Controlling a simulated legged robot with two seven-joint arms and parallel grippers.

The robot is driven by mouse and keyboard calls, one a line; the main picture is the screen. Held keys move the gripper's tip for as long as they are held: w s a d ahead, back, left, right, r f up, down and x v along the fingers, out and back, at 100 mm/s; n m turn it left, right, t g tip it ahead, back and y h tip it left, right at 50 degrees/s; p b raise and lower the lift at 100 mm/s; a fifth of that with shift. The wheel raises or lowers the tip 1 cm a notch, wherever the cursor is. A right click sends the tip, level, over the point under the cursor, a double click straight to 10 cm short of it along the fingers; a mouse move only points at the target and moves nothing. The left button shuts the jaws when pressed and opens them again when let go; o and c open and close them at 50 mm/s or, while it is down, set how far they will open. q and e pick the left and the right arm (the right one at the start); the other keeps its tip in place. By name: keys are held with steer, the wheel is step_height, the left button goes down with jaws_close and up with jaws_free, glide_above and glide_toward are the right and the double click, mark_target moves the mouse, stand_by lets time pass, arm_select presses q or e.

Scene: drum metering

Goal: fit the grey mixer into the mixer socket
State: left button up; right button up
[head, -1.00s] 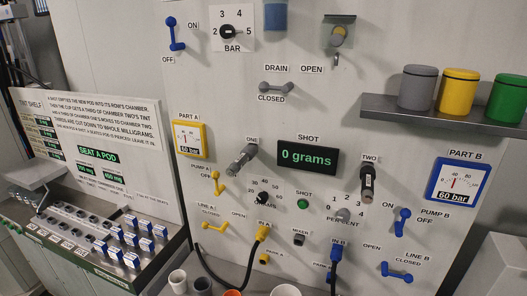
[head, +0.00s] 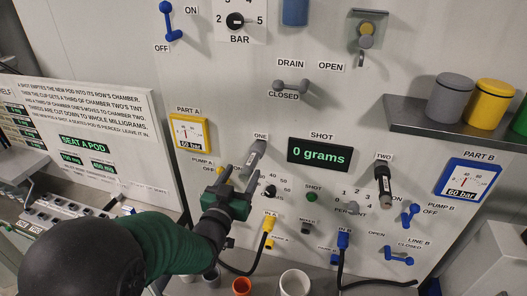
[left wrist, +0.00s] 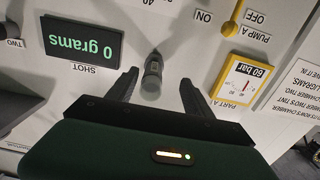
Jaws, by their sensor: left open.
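A small dark grey fitting (head: 309,227) sits on the panel beside a label that appears to read MIXER, below the green SHOT button. I cannot make out a separate grey mixer for certain. A grey cylinder (head: 255,156) sticks out from the panel under the label ONE. My left gripper (head: 236,184) is open and empty, just in front of that cylinder. In the left wrist view, the cylinder (left wrist: 152,76) stands beyond the gap between the two dark fingers, with panel visible on both sides. My right gripper is not in view.
A dark cylinder (head: 383,185) juts out under TWO. Yellow (head: 266,236) and blue (head: 342,245) hose plugs hang black hoses below. A shelf (head: 440,136) with lidded canisters is at right.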

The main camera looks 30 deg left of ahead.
mark_target(255, 153)
arm_select(q)
steer(key=shift+s+d+r, duration=0.15)
steer(key=shift+d+r, duration=0.05)
steer(key=shift+d, duration=0.3)
steer(key=shift+w+d+r, duration=0.1)
steer(key=shift+w+d, duration=0.2)
steer(key=shift+d, duration=0.25)
steer(key=x, duration=0.2)
steer(key=a+p+x, duration=0.1)
steer(key=x, duration=0.2)
steer(key=shift+s, duration=0.1)
steer(key=shift+w+a+f+b, duration=0.15)
steer(key=shift+w+a+b, duration=0.15)
steer(key=shift+w, duration=0.2)
steer(key=shift+w+a+f+b, duration=0.15)
steer(key=shift+w+a+b, duration=0.2)
steer(key=shift+w, duration=0.2)
steer(key=shift+r, duration=0.3)
steer(key=shift+s+d+r, duration=0.1)
steer(key=shift+d+r, duration=0.1)
steer(key=shift+r, duration=0.05)
steer(key=shift+d+r, duration=0.1)
steer(key=shift+d, duration=0.15)
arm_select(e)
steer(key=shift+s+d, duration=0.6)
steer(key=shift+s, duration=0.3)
